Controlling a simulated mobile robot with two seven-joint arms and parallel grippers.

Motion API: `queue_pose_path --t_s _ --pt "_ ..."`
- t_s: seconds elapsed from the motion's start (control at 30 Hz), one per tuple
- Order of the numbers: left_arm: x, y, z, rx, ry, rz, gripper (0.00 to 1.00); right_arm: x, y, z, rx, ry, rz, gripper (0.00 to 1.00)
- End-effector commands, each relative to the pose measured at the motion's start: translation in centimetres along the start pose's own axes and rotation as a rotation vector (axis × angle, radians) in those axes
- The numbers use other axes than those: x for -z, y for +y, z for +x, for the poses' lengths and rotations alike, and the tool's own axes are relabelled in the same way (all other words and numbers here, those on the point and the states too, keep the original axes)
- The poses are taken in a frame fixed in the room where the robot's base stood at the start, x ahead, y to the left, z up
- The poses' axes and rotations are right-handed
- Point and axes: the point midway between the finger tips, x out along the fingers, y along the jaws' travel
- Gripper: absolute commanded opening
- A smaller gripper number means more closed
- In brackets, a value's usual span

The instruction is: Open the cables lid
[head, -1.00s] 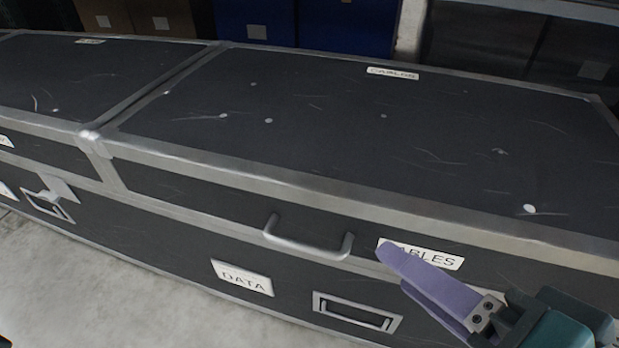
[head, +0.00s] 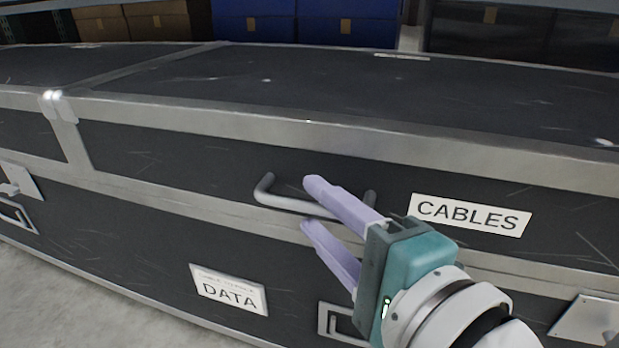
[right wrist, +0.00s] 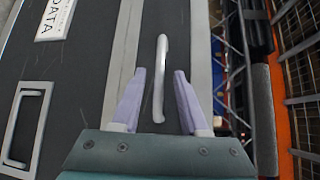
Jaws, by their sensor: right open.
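The cables lid (head: 400,105) is the dark, metal-edged top of a long case, and it lies shut. A white CABLES label (head: 470,215) is on its front side. A grey bar handle (head: 285,202) sticks out left of the label. My right gripper (head: 310,205) is open in front of the handle, its purple fingers hiding part of the bar. In the right wrist view the handle (right wrist: 159,80) runs between the two fingers (right wrist: 158,78), with gaps on both sides. My left gripper is not in view.
Below is the case front with a DATA label (head: 230,291) and a recessed handle (head: 340,324). A neighbouring lid (head: 30,125) adjoins on the left. A metal plate (head: 585,320) is at lower right. Blue bins (head: 255,22) and cardboard boxes (head: 130,24) stand behind. Bare floor (head: 60,310) shows at lower left.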

Motion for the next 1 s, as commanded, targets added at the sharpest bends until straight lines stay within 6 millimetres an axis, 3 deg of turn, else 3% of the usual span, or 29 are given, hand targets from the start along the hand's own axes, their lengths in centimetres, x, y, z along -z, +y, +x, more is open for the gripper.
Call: queue_pose_path --t_s 0.2,0.47,0.87,1.0 --pt "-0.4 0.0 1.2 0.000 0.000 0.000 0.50 0.0 0.2 2.0 -0.001 0.000 -0.001 0.44" --pt "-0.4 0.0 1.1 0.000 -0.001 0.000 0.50 0.0 0.0 2.1 -0.002 0.000 -0.001 0.44" --pt "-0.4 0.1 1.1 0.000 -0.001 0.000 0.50 0.0 0.0 2.0 -0.002 0.000 -0.001 0.00" --pt "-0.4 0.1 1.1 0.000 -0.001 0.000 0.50 0.0 0.0 2.0 -0.002 0.000 -0.001 0.00"
